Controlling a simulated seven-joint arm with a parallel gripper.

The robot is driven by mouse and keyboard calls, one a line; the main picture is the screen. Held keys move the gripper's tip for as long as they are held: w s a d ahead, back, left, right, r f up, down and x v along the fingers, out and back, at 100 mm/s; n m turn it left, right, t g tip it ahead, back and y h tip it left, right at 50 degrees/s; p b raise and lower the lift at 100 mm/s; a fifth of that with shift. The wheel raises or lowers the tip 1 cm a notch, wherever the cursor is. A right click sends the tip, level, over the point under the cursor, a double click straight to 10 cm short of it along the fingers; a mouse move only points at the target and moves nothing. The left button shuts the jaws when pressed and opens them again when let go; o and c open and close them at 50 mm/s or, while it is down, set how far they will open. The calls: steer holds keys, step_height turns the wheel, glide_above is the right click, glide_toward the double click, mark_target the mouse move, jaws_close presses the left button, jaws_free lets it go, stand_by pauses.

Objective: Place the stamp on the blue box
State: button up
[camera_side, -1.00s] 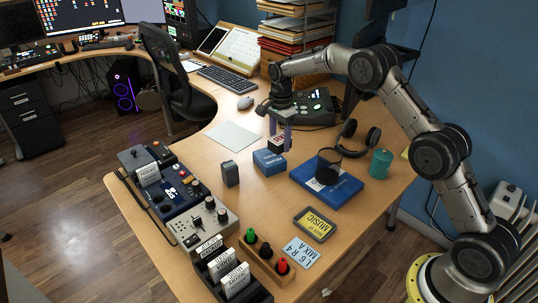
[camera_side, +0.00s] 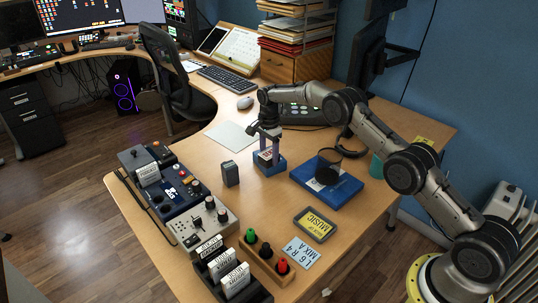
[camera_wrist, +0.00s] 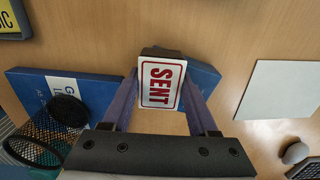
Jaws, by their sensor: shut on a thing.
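The stamp (camera_wrist: 161,84) has a white face with "SENT" in red and a dark part at its far end. My gripper (camera_side: 268,150) is shut on it, with one purple-grey finger on each side. The stamp also shows between the fingers in the side view (camera_side: 265,158). The small blue box (camera_side: 274,170) is directly below the gripper on the desk. In the wrist view the blue box (camera_wrist: 205,75) shows behind the stamp, partly hidden by it and the fingers. The stamp is at the box top; whether it touches is unclear.
A blue book (camera_side: 341,191) with a dark mesh cup (camera_side: 328,168) lies to the right. A small dark grey block (camera_side: 230,174) stands to the left. White paper (camera_side: 231,136) lies behind. A yellow "MUSIC" sign (camera_side: 315,224) lies in front.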

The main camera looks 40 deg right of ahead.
steer(key=shift+f, duration=0.15)
steer(key=o, duration=1.4)
